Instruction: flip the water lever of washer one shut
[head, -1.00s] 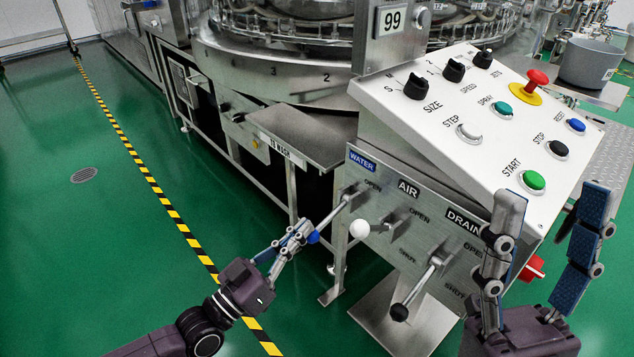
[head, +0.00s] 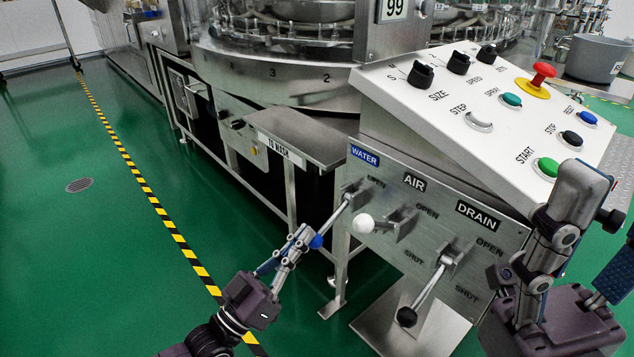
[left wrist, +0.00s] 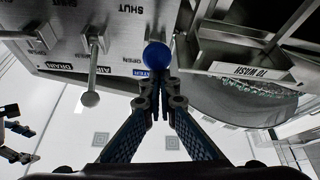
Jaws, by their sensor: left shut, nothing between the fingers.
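The water lever (head: 339,214) sticks out toward the lower left from the steel panel under the blue WATER label. It ends in a blue knob (head: 316,241), also seen in the left wrist view (left wrist: 157,55). My left gripper (head: 306,236) is shut and empty, its fingertips right at the knob. In the left wrist view the fingertips (left wrist: 160,82) lie just short of the knob; I cannot tell whether they touch. The water lever's SHUT mark is not readable in the head view. My right gripper (head: 590,235) is open and empty at the right, partly cut off.
The air lever with a white knob (head: 363,223) is close to the right of the water lever. The drain lever with a black knob (head: 407,317) hangs lower right. The sloped button panel (head: 470,100) is above. Green floor (head: 110,270) is free at the left.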

